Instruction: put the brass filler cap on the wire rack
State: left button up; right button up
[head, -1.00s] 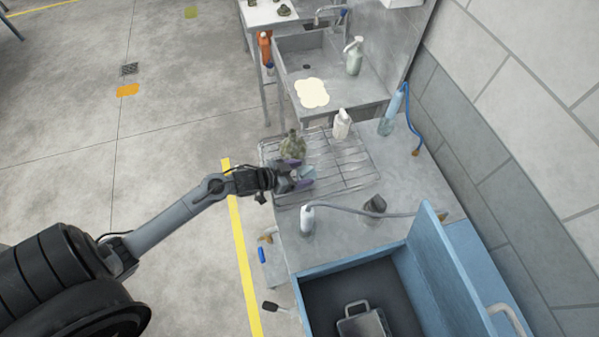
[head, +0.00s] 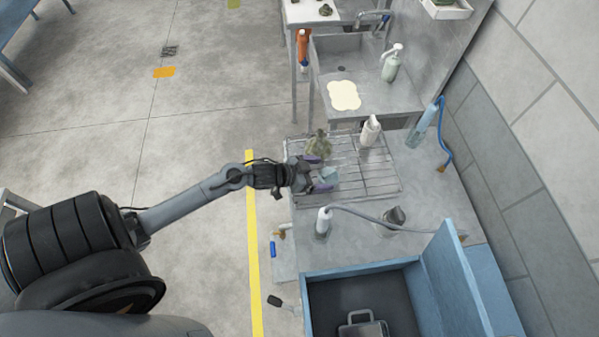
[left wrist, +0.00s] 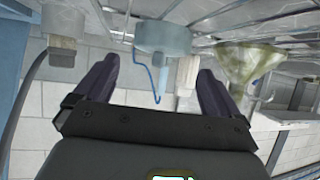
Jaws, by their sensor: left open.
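The wire rack (head: 375,182) lies on the grey bench in the head view. My left gripper (head: 319,174) is over its left part, fingers spread and holding nothing. A pale blue cup-like piece (head: 330,174) is by the fingertips; in the left wrist view this piece (left wrist: 163,38) shows beyond the gap between the open fingers (left wrist: 155,82). An olive-yellow funnel-shaped piece (head: 318,146) is on the rack just behind the gripper; it also shows in the wrist view (left wrist: 245,62). I cannot clearly pick out a brass filler cap. My right gripper is not in view.
A white bottle (head: 370,132) stands at the rack's back edge. In front are a white nozzle with a grey hose (head: 323,222) and a grey metal cup (head: 393,218). A blue open-topped bin (head: 440,285) stands nearer. A sink (head: 350,65) is behind the rack.

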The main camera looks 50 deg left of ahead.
pick_arm(q)
jog(key=v, duration=1)
jog(key=s+d+n+g+y, duration=0.1)
jog(key=s+d+g+y, duration=0.2)
jog(key=s+d+g, duration=0.5)
jog(key=s+d, duration=0.3)
jog(key=d, duration=0.2)
jog(key=shift+s+d+r+n+y, duration=0.2)
jog(key=shift+r+n+y, duration=0.05)
jog(key=shift+n+y, duration=0.05)
notch_tip(320, 180, up, 14)
jog(key=p, duration=1.4)
jog(key=shift+f, duration=0.1)
